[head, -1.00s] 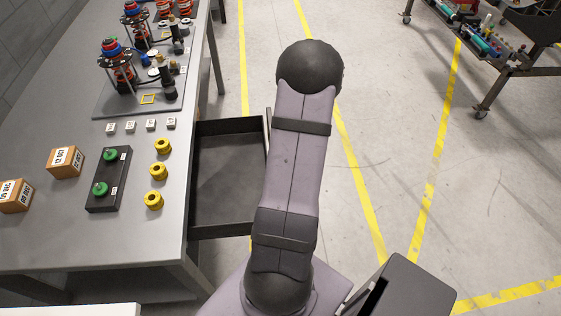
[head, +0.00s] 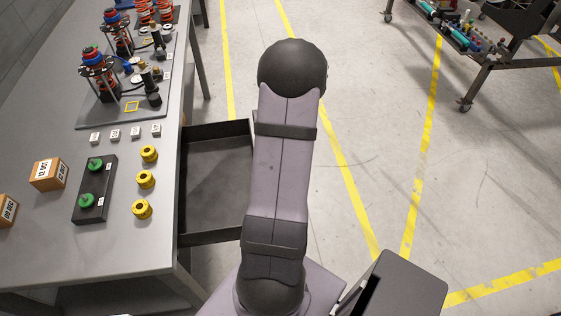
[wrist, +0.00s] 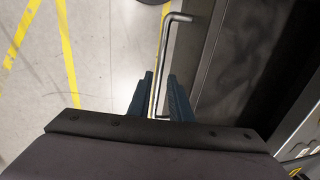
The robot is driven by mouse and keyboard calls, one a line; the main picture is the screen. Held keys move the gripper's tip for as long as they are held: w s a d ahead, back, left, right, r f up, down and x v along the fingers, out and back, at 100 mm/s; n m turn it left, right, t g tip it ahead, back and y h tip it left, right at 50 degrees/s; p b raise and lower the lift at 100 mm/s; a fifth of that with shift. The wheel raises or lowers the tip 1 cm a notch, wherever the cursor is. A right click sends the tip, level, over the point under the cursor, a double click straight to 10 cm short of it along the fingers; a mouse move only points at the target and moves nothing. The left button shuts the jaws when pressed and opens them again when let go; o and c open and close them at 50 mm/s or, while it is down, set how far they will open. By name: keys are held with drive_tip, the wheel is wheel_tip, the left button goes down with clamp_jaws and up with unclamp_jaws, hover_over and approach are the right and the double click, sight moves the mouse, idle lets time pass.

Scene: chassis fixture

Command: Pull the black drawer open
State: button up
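The black drawer (head: 215,190) stands pulled out from the right side of the table in the head view, and its empty inside shows. In the wrist view, the drawer's dark inside (wrist: 265,60) lies at the right behind its front panel. A silver bar handle (wrist: 163,60) runs along that panel. My gripper (wrist: 160,85) has one finger on each side of the handle's near end. The fingers are apart, with a gap showing between the handle and the right finger. In the head view my arm hides the gripper and handle.
The grey table (head: 60,250) at the left holds a black block with green knobs (head: 95,190), yellow parts (head: 145,180), boxes (head: 48,173) and spring assemblies. A dark cart (head: 480,60) stands at the top right. The floor (head: 370,160) right of my arm is clear.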

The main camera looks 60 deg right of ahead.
drive_tip(key=shift+s+d+r, duration=0.1)
drive_tip(key=shift+r, duration=0.7)
drive_tip(key=shift+s+d+r, duration=0.15)
drive_tip(key=shift+r, duration=0.7)
drive_tip(key=shift+s+d+r, duration=0.1)
drive_tip(key=shift+r, duration=0.7)
drive_tip(key=w+a+r+n, duration=0.25)
drive_tip(key=w+a, duration=0.35)
drive_tip(key=a, duration=0.5)
drive_tip(key=s+a+r+n+p, duration=0.1)
drive_tip(key=s+a+n+p, duration=0.1)
drive_tip(key=a, duration=1)
drive_tip(key=s+a+r+n+g+h+p, duration=0.1)
drive_tip(key=s+a+n, duration=0.2)
drive_tip(key=a, duration=0.9)
drive_tip(key=shift+s+a+r+n+g+h+p, duration=0.25)
drive_tip(key=shift+r+n+g+h+p, duration=0.1)
drive_tip(key=shift+n, duration=0.4)
